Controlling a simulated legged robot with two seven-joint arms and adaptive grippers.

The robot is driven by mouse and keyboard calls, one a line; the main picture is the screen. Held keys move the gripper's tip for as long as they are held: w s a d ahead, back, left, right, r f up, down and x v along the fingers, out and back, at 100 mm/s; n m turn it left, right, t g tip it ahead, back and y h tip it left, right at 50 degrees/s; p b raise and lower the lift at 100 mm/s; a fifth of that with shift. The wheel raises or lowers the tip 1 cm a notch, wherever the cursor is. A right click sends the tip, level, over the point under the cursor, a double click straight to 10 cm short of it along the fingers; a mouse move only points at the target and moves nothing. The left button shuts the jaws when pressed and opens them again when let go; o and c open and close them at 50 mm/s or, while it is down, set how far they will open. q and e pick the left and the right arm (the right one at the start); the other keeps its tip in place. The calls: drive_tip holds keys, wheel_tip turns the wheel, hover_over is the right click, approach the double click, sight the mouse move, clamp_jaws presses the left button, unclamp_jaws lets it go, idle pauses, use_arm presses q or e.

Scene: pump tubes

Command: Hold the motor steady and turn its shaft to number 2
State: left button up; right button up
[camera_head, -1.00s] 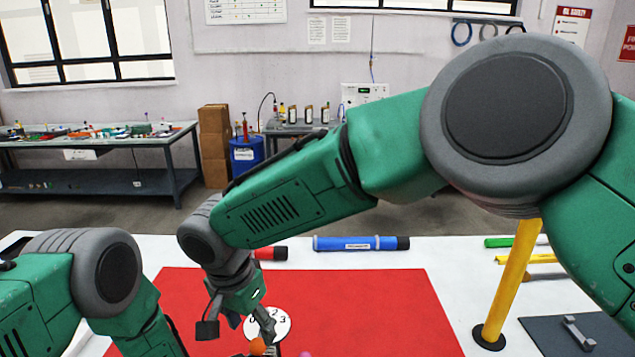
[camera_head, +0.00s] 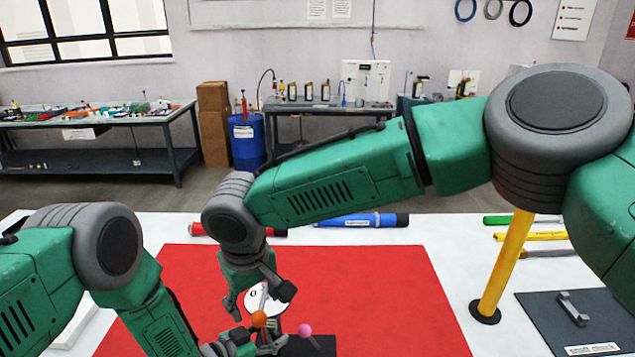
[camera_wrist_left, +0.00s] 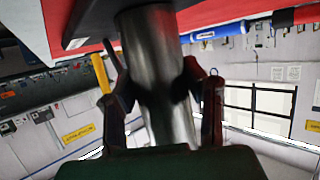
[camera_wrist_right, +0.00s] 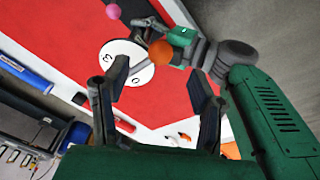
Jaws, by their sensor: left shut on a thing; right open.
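The motor is a shiny metal cylinder (camera_wrist_left: 160,75), filling the middle of the left wrist view. My left gripper (camera_head: 262,345) is shut around it, with a finger on each side. A white round dial with black digits (camera_wrist_right: 122,52) shows in the right wrist view; in the head view (camera_head: 254,293) it is partly hidden behind my right gripper. An orange ball (camera_wrist_right: 161,50) is at the dial's edge, and it also shows in the head view (camera_head: 259,319). My right gripper (camera_head: 262,296) is open and empty above the dial. The shaft itself is not clearly visible.
A pink ball (camera_head: 305,329) is beside the dial, near a dark base (camera_head: 315,348). A red mat (camera_head: 390,290) lies on the white table, mostly clear to the right.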

sight(257, 314)
drive_tip(key=shift+w+f, duration=0.15)
drive_tip(key=shift+f, duration=0.95)
drive_tip(key=shift+w+f, duration=0.2)
drive_tip(key=shift+f, duration=0.85)
drive_tip(key=shift+w+f, duration=0.15)
drive_tip(key=shift+f, duration=0.95)
clamp_jaws()
